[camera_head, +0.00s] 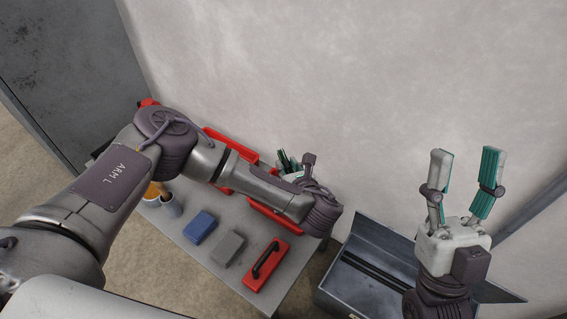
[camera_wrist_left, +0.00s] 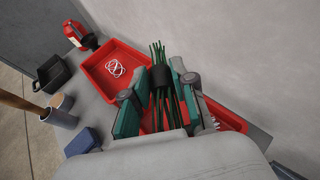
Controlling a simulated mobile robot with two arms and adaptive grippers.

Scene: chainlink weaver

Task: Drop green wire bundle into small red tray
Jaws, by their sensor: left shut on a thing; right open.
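My left gripper (camera_head: 291,170) is shut on the green wire bundle (camera_head: 283,158), thin green strands with a dark band. In the left wrist view the bundle (camera_wrist_left: 161,78) stands between the fingers, strands pointing up. It is over the table's wall side. One red tray (camera_wrist_left: 88,66) lies to the left with a white coiled wire in it. Another red tray (camera_wrist_left: 232,121) lies beneath and right of the gripper, partly hidden by it. In the head view my left arm covers much of both trays. My right gripper (camera_head: 467,158) is open and empty, right of the table.
On the grey table (camera_head: 190,255) are a blue block (camera_head: 199,227), a grey block (camera_head: 228,248) and a red block with black handle (camera_head: 265,265). Cups (camera_wrist_left: 60,112) and a black bin (camera_wrist_left: 53,72) stand left. A dark metal box (camera_head: 345,285) is right of the table.

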